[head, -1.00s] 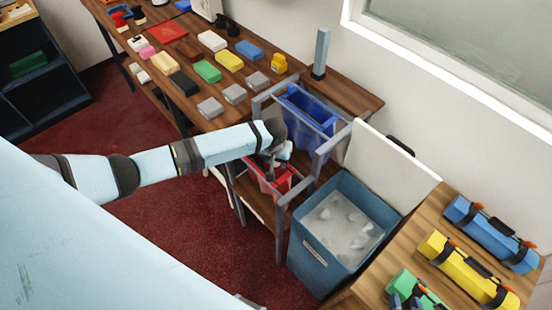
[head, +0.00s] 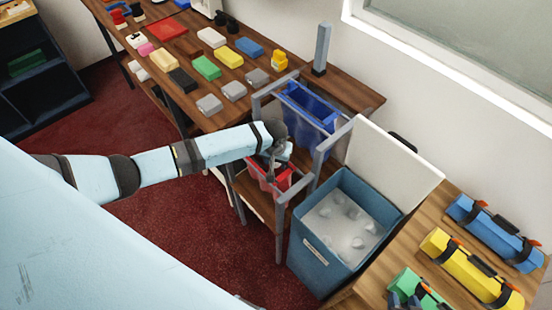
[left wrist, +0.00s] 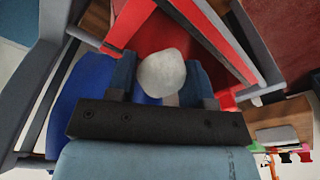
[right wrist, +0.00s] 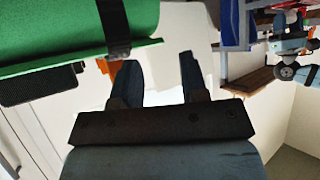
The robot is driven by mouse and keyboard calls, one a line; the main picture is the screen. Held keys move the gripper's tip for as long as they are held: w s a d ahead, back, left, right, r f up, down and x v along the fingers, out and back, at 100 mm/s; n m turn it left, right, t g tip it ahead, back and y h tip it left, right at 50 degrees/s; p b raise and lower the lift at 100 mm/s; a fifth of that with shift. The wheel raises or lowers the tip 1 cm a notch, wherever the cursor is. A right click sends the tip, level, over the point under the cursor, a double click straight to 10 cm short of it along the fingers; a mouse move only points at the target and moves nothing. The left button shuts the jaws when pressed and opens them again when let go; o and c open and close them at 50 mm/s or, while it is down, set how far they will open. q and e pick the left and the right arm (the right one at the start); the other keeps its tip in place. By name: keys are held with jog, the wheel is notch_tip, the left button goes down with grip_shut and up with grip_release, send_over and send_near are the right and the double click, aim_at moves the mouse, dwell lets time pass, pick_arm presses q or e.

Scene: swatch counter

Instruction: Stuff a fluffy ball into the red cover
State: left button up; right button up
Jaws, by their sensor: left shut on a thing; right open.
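The red cover (head: 282,186) hangs open in a grey frame beside the wooden table, and its red walls (left wrist: 213,38) fill the upper right of the left wrist view. My left gripper (head: 271,168) points down over the red cover. In the left wrist view, it is shut on a whitish fluffy ball (left wrist: 161,74) held between its fingers. In that view, the ball overlaps the cover's red edge; I cannot tell its exact depth. My right gripper (right wrist: 158,68) is open and empty, with a green roll (right wrist: 70,25) at its upper left.
A teal bin (head: 317,261) with several whitish balls inside stands right of the frame, its white lid (head: 392,168) raised. A blue cover (head: 303,106) hangs behind the red one. Yellow (head: 463,266) and blue (head: 492,232) rolls lie at right. Coloured blocks cover the table (head: 356,98).

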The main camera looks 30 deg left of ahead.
pick_arm(q)
jog(key=shift+f, duration=0.1)
jog(key=o, duration=1.1)
jog(key=shift+o, duration=0.2)
notch_tip(320, 180, up, 4)
jog(key=p, duration=0.4)
jog(key=shift+f, duration=0.15)
jog(key=shift+r+p, duration=0.65)
jog(key=shift+r, duration=0.55)
